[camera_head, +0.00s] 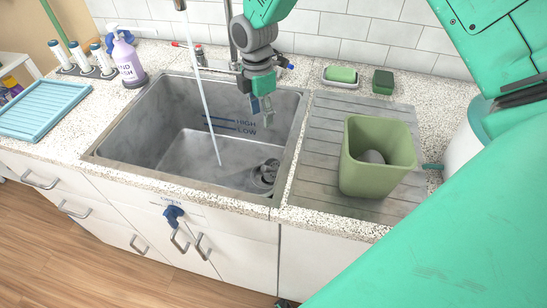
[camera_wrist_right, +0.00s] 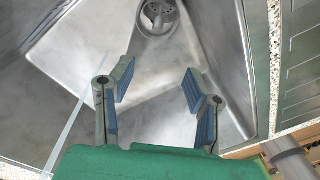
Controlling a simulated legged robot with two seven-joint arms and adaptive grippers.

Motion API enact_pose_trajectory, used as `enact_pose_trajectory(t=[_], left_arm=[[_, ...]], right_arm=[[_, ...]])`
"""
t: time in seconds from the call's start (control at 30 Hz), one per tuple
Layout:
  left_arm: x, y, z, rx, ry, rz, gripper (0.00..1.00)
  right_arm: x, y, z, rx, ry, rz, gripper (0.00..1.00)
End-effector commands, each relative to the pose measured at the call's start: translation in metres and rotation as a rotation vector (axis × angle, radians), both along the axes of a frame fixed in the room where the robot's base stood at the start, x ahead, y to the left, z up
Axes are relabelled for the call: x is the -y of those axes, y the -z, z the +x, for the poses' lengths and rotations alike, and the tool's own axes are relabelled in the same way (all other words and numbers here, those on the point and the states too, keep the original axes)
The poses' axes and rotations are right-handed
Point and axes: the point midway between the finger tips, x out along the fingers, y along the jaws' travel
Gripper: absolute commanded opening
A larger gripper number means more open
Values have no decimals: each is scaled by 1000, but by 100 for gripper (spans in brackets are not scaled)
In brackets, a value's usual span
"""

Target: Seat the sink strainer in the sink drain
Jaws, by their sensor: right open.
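The metal sink (camera_head: 190,95) is set in a speckled counter. The sink drain (camera_head: 262,182) is in the basin floor near its right front. A grey round piece with holes, which looks like the sink strainer (camera_head: 269,168), is at the drain; I cannot tell whether it lies flat or tilted. In the right wrist view, the perforated strainer (camera_wrist_right: 158,12) shows at the top edge, partly cut off. My right gripper (camera_head: 262,112) hangs over the basin, above and behind the drain. Its fingers (camera_wrist_right: 158,90) are apart with nothing between them. My left gripper is not in view.
A thin water stream (camera_head: 202,100) falls into the basin left of my gripper. A green bin (camera_head: 365,184) with a grey object inside stands on the ribbed drainboard (camera_head: 318,150) at right. A soap bottle (camera_head: 128,62) and blue rack (camera_head: 45,108) stand left.

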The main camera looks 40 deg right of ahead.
Motion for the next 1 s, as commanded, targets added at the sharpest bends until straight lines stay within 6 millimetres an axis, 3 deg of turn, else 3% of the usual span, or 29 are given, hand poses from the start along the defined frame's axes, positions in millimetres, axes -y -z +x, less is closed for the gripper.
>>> enact_pose_trajectory(t=[0.03, 0.1, 0.3, 0.57, 1.0], left_arm=[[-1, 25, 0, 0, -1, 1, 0], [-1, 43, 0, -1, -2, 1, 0], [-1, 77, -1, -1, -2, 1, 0], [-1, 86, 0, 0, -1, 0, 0], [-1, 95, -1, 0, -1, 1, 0]], right_arm=[[-1, 25, 0, 0, -1, 0, 44], [1, 43, -1, 0, -1, 1, 44], [6, 79, -1, 0, 0, 8, 44], [7, 96, -2, -2, 1, 8, 44], [3, 167, -7, -2, -1, 5, 44]])
